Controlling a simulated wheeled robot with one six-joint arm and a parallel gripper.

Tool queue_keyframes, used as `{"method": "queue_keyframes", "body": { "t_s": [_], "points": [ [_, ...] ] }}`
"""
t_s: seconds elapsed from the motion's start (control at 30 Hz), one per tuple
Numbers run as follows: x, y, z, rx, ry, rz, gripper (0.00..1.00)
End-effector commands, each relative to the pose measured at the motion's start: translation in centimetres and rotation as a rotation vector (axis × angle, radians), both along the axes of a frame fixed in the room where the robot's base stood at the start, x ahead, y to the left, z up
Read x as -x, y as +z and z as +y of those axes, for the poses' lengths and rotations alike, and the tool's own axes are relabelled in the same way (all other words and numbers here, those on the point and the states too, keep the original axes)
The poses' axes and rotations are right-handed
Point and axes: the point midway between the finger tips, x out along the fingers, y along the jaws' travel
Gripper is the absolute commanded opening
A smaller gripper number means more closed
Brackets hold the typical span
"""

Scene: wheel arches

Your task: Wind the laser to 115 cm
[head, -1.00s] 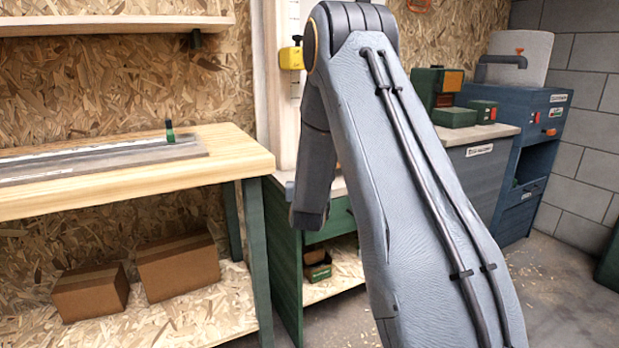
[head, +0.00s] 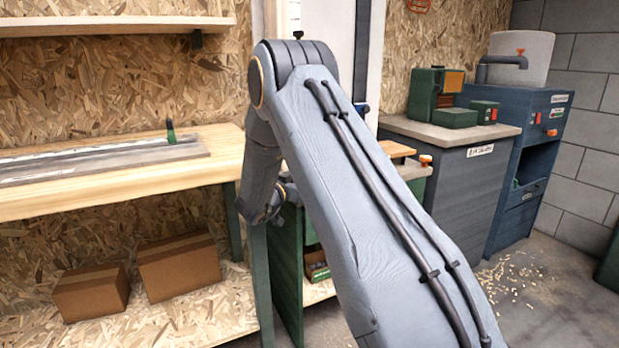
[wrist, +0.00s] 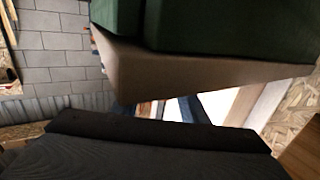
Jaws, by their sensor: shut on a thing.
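The tall white post (head: 337,42) stands behind my arm, by the chipboard wall. A small black knob (head: 298,34) shows on a pale strip on it. The yellow laser block is hidden behind my arm, so its height cannot be read. My gripper is mostly behind my arm in the head view; only part of the wrist end (head: 287,192) shows, low beside the green cabinet (head: 288,265). In the wrist view a dark broad shape (wrist: 150,133) fills the bottom. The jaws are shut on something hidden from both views.
A wooden bench (head: 110,188) with a long rail (head: 100,162) stands at left, cartons (head: 178,265) beneath. A grey cabinet (head: 455,195) and blue unit (head: 520,150) stand at right. A green surface with a brown edge (wrist: 190,68) is close in the wrist view.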

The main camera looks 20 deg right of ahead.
Motion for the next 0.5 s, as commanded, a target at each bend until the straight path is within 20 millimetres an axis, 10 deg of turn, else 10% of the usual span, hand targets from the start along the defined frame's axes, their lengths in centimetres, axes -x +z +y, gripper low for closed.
{"method": "queue_keyframes", "body": {
  "t_s": [0.4, 0.43, 0.5],
  "points": [
    [-0.06, 0.14, -0.04, 0.002, -0.007, -0.002, 0.17],
    [-0.06, 0.14, -0.04, 0.002, -0.007, -0.002, 0.41],
    [-0.05, 0.13, -0.04, 0.001, -0.007, -0.002, 0.53]
  ]
}}
